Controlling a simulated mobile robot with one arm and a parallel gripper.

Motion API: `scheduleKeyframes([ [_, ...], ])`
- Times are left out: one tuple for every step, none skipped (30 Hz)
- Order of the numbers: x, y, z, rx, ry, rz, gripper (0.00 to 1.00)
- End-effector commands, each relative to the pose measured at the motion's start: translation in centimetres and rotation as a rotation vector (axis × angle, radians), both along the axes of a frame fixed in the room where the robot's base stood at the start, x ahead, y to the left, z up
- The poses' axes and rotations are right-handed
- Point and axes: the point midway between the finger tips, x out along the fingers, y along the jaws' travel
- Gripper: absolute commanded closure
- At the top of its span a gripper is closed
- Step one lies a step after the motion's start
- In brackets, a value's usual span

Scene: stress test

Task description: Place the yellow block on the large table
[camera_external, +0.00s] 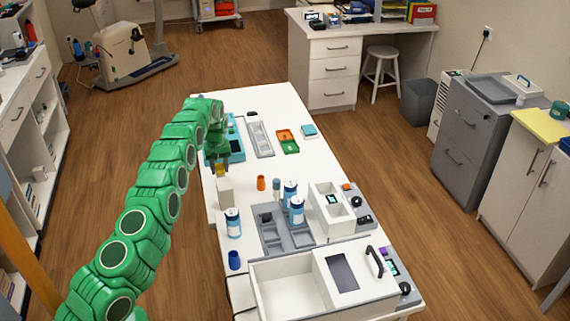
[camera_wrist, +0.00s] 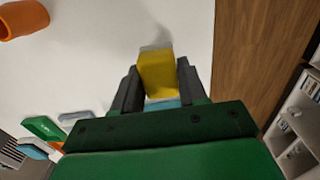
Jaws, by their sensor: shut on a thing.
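The yellow block (camera_wrist: 157,72) is between the two dark fingers of my gripper (camera_wrist: 158,90) in the wrist view, and the gripper is shut on it. In the external view my gripper (camera_external: 217,160) is at the left side of the large white table (camera_external: 274,100), pointing down. A small part of the yellow block (camera_external: 219,170) shows there at the fingertips. In the wrist view the white tabletop (camera_wrist: 95,55) lies beyond the block, with a soft shadow near it. I cannot tell whether the block touches the table.
A pale upright block (camera_external: 225,191) stands just below my gripper. A teal case (camera_external: 236,148) is close beside it. An orange cup (camera_external: 261,183) and blue-white canisters (camera_external: 233,223) stand nearby. The table's edge and wooden floor (camera_wrist: 237,60) are close on the right in the wrist view.

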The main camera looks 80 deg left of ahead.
Motion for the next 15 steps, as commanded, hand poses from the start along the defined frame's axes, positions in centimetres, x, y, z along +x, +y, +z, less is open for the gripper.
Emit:
scheduleKeyframes([
  [0.1, 0.1, -0.3, 0.0, 0.001, 0.0, 0.87],
  [0.1, 0.1, -0.5, -0.001, 0.001, 0.0, 0.87],
  [0.1, 0.1, -1.1, -0.002, 0.002, -0.001, 0.87],
  [0.1, 0.1, -1.5, -0.002, 0.002, -0.001, 0.87],
  [0.1, 0.1, -1.8, -0.002, 0.002, -0.001, 0.87],
  [0.1, 0.1, -2.3, -0.001, 0.002, -0.001, 0.87],
  [0.1, 0.1, -2.6, -0.001, 0.002, -0.001, 0.87],
  [0.1, 0.1, -2.9, -0.001, 0.003, -0.001, 0.87],
  [0.1, 0.0, -3.2, -0.002, 0.003, -0.001, 0.87],
  [0.0, 0.0, -3.3, -0.001, 0.002, -0.001, 0.87],
  [0.0, 0.0, -3.3, -0.001, 0.002, -0.001, 0.87],
  [0.1, 0.0, -3.3, -0.001, 0.002, -0.001, 0.87],
  [0.1, 0.1, -3.3, -0.001, 0.002, -0.001, 0.87],
  [0.1, 0.1, -3.3, -0.001, 0.002, -0.001, 0.87],
  [0.1, 0.1, -3.3, 0.0, 0.002, -0.001, 0.87],
])
